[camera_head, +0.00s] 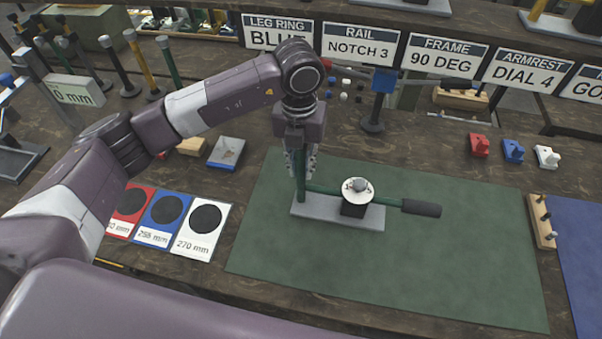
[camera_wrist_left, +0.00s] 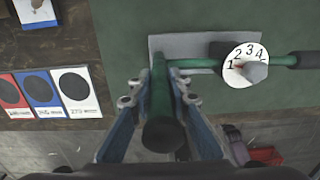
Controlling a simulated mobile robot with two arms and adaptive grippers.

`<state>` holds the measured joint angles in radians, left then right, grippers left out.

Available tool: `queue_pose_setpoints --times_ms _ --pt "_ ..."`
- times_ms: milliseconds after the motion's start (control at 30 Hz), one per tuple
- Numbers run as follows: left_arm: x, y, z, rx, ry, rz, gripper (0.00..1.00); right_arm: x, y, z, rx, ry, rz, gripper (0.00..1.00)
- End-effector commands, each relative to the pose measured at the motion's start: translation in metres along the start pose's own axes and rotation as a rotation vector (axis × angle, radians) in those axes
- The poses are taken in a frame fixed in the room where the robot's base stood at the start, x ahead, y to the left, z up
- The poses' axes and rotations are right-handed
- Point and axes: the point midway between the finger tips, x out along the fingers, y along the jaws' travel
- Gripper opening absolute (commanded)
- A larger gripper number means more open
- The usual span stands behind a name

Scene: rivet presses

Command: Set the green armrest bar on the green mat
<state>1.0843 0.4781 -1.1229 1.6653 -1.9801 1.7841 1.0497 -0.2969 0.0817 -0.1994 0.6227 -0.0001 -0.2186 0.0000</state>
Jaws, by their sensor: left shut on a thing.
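The green armrest bar (camera_head: 325,190) runs level across a grey plate (camera_head: 318,208) on the green mat (camera_head: 420,265), with a black grip at its right end. A green upright (camera_head: 301,190) stands at the plate's left end; in the wrist view its dark end (camera_wrist_left: 163,136) points at the camera. My left gripper (camera_head: 301,165) is shut on this upright from above, one finger on each side. A white numbered dial (camera_head: 358,188) sits on a black block midway along the bar. The wrist view shows the dial's numbers (camera_wrist_left: 247,58). My right gripper is not in view.
Red, blue and white size cards (camera_head: 203,226) lie left of the mat. A wooden peg block (camera_head: 541,222) stands at its right edge, beside a blue mat (camera_head: 585,240). Small red, blue and white parts (camera_head: 513,151) sit behind. The mat's front and right are clear.

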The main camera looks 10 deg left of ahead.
Motion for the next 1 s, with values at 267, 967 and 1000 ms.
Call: queue_pose_setpoints --times_ms 267,967,1000 --pt "0.031 0.0 -0.001 0.0 0.003 -0.001 0.0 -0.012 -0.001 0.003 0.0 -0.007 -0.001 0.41" --pt "0.044 0.001 0.0 0.001 0.001 0.0 0.34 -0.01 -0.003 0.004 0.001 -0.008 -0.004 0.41" --pt "0.044 0.001 0.0 0.001 0.0 0.0 0.34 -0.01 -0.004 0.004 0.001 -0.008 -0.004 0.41"
